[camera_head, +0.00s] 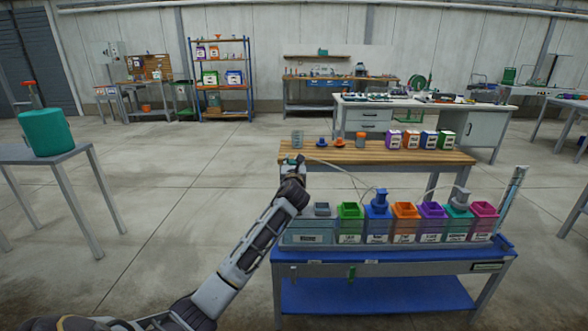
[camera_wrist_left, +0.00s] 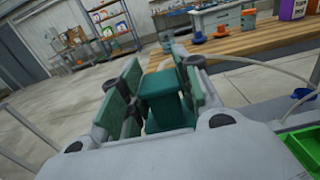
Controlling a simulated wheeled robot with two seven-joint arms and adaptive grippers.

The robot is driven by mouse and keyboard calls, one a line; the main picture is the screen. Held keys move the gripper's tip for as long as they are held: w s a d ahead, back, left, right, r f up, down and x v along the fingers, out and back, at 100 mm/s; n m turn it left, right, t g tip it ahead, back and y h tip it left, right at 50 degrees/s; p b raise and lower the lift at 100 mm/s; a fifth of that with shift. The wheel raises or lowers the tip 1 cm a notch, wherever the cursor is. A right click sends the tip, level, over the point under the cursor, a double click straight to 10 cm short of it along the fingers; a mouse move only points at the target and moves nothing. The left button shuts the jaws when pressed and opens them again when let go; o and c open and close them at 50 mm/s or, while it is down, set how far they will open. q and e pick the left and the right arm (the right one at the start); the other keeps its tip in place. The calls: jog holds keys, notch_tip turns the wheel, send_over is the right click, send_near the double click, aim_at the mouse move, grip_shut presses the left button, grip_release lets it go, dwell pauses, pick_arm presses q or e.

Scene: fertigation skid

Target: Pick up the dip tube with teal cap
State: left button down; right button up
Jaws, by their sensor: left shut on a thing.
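My left gripper (camera_head: 293,162) is at the near left edge of the wooden table in the head view, above the left end of the blue bench. In the left wrist view its two green-padded fingers (camera_wrist_left: 158,100) are shut on the teal cap (camera_wrist_left: 165,88) of the dip tube. The cap is a blocky dark teal piece, wider at the top. My right gripper is in neither view.
The blue bench (camera_head: 400,259) holds a row of coloured open containers (camera_head: 405,212), with a blue fitting (camera_head: 380,198) and a grey one (camera_head: 460,197) standing in it. The wooden table (camera_head: 375,154) carries small parts and labelled jugs.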

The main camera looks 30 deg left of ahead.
pick_arm(q)
jog(key=shift+r, duration=0.65)
notch_tip(320, 180, up, 2)
jog(key=shift+r+p, duration=0.25)
jog(key=shift+p, duration=0.4)
jog(key=shift+r+p, duration=0.35)
jog(key=shift+r, duration=0.55)
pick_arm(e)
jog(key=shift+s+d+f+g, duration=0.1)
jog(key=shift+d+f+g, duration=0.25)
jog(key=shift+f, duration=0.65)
pick_arm(q)
jog(key=shift+d, duration=0.15)
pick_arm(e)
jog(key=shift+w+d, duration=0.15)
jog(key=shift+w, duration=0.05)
